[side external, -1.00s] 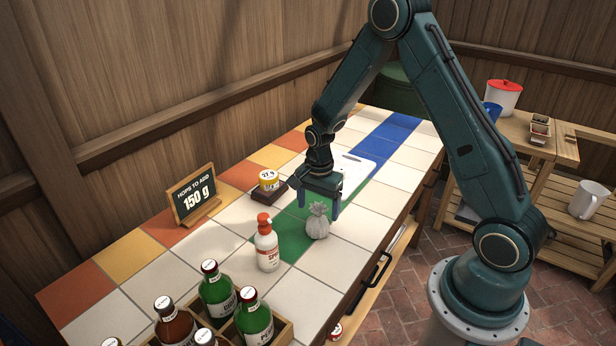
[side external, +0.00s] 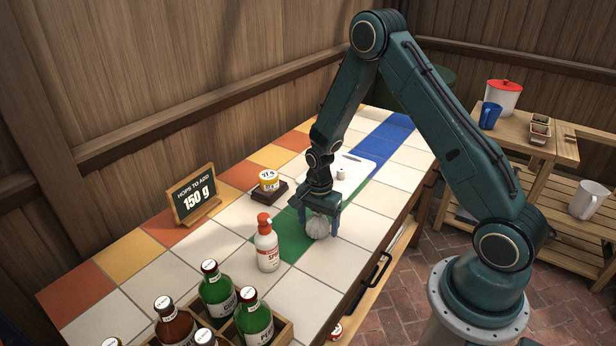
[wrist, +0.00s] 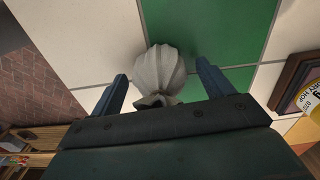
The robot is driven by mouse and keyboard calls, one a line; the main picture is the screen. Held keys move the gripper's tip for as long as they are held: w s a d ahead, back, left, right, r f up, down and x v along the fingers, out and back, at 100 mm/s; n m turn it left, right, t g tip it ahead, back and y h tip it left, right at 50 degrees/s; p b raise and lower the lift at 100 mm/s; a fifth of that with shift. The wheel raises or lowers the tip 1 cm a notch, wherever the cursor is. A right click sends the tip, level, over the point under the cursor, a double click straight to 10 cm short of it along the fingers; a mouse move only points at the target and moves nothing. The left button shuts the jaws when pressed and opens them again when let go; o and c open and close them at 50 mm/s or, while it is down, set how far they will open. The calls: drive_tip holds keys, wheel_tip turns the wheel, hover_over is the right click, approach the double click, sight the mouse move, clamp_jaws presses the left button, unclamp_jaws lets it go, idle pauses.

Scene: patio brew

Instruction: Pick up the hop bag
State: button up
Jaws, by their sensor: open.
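The hop bag (side external: 318,228) is a small grey-white tied sack standing on the tiled counter at the edge of the green tiles. My gripper (side external: 320,222) is lowered over it, pointing down, with its fingers apart on either side of the bag. The palm hides the bag's tied top in the side view. In the wrist view the bag (wrist: 160,72) lies between the two open fingers of my gripper (wrist: 160,82), with visible gaps on both sides.
A white spray bottle with a red top (side external: 267,245) stands close to the left of the bag. A scale (side external: 268,190) with a yellow-labelled tin and a chalkboard sign (side external: 191,195) reading 150 g are behind. A bottle crate (side external: 283,331) is at the front.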

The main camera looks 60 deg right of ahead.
idle(0.5)
drive_tip(key=c, duration=1.1)
drive_tip(key=shift+o, duration=0.2)
wheel_tip(320, 180, up, 20)
idle(0.6)
